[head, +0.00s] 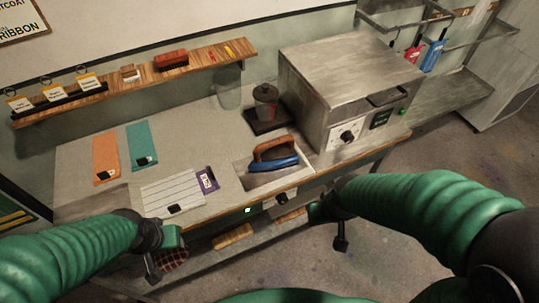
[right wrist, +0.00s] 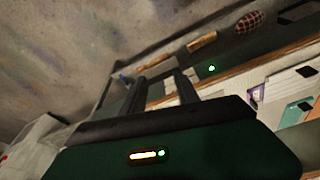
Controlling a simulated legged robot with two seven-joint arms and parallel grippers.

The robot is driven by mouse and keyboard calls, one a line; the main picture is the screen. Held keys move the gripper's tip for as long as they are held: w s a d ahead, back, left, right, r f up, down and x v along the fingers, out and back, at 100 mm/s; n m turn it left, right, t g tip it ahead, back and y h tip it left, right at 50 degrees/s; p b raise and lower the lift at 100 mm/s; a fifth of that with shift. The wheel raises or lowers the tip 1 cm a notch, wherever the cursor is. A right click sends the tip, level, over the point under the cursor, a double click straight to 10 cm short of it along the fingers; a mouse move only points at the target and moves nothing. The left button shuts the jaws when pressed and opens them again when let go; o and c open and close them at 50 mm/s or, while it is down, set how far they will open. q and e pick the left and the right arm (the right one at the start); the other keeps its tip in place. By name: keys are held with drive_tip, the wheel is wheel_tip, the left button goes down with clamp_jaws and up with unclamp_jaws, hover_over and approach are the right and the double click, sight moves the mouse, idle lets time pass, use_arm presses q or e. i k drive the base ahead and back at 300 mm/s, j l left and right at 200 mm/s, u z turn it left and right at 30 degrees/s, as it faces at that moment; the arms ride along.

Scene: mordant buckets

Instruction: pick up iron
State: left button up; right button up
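The iron (head: 287,164) has a blue body and a brown handle. In the head view it sits in a shallow pale recess (head: 256,182) in the bench top, left of the steel oven. My right gripper (head: 328,226) is in front of the bench edge, right of and nearer than the iron, apart from it. In the right wrist view this gripper (right wrist: 160,88) has its two fingers apart with nothing between them. My left gripper (head: 167,256) hangs in front of the bench edge, left of the iron. Its fingers look apart and empty. I cannot make out the iron in the right wrist view.
A steel oven (head: 345,75) stands right of the iron, and a dark lidded jar (head: 266,100) behind it. Orange (head: 105,155) and teal (head: 141,145) cards and a striped sheet (head: 170,190) lie left. A checked item (head: 173,262) is on the lower shelf.

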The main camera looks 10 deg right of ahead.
sight(281, 154)
drive_tip(key=i+l+u, duration=0.45)
drive_tip(key=i+l, duration=0.35)
